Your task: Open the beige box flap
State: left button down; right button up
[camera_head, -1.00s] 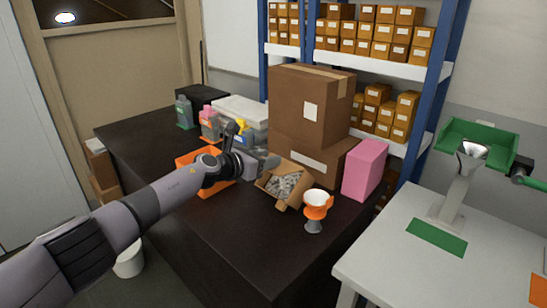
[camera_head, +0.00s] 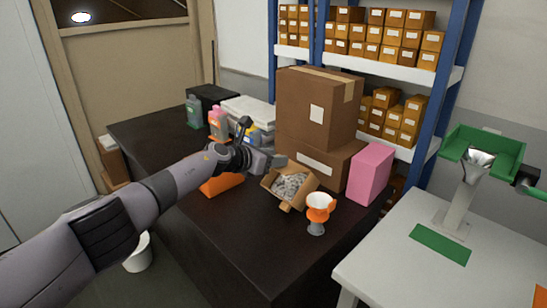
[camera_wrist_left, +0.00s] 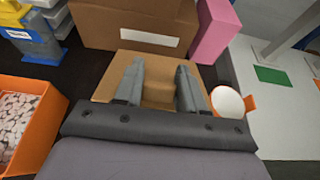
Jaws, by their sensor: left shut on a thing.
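The beige box (camera_head: 301,200) is a small open cardboard box with grey-white pieces inside, on the dark table in the head view. My left gripper (camera_head: 275,161) is at its far left edge. In the wrist view, a tan cardboard panel of the box (camera_wrist_left: 152,66) lies between and beyond the two fingers of my left gripper (camera_wrist_left: 158,72). The fingers stand apart and are shut on the box flap; the exact contact is hard to see. The box's contents are hidden in the wrist view. My right gripper is not in view.
An orange bin (camera_head: 221,184) is partly behind my left arm. Large brown boxes (camera_head: 314,110) and a pink box (camera_head: 370,174) stand behind and right. An orange-and-white cup (camera_head: 318,207) stands close at the right. The table's front is clear.

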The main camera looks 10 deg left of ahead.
pick_arm(q)
jog(key=shift+s+f, duration=0.15)
jog(key=shift+f, duration=0.3)
dwell(0.3)
jog(key=c, duration=0.7)
grip_release()
jog(key=shift+r, duration=0.25)
jog(key=shift+a+r+p, duration=0.25)
jog(key=shift+p, duration=0.35)
jog(key=shift+p+v, duration=1.5)
jog(key=shift+v, duration=1.75)
jog(key=shift+s+f, duration=0.15)
jog(key=shift+f, duration=0.05)
